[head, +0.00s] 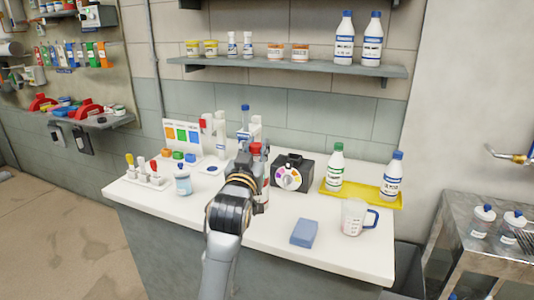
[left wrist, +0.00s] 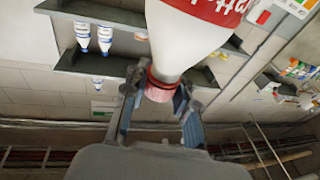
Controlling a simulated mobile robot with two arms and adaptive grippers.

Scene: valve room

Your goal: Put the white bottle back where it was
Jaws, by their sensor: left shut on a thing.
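My left gripper (head: 250,168) is over the middle of the white counter (head: 275,235), and its arm covers part of the view. In the left wrist view the left gripper (left wrist: 158,104) is shut around the neck of a white bottle (left wrist: 190,45) with a red cap and red label. In the head view, only small parts of this bottle, such as its red cap (head: 256,149), show behind the gripper. I cannot tell whether its base touches the counter. A yellow tray (head: 361,198) at the right holds a green-capped white bottle (head: 335,168) and a blue-capped white bottle (head: 391,177), with a gap between them. My right gripper is not in view.
A black box with a coloured dial (head: 291,175) stands right of the gripper. A small blue-capped jar (head: 183,181) stands left. A wall shelf (head: 285,66) holds jars and two blue-capped bottles.

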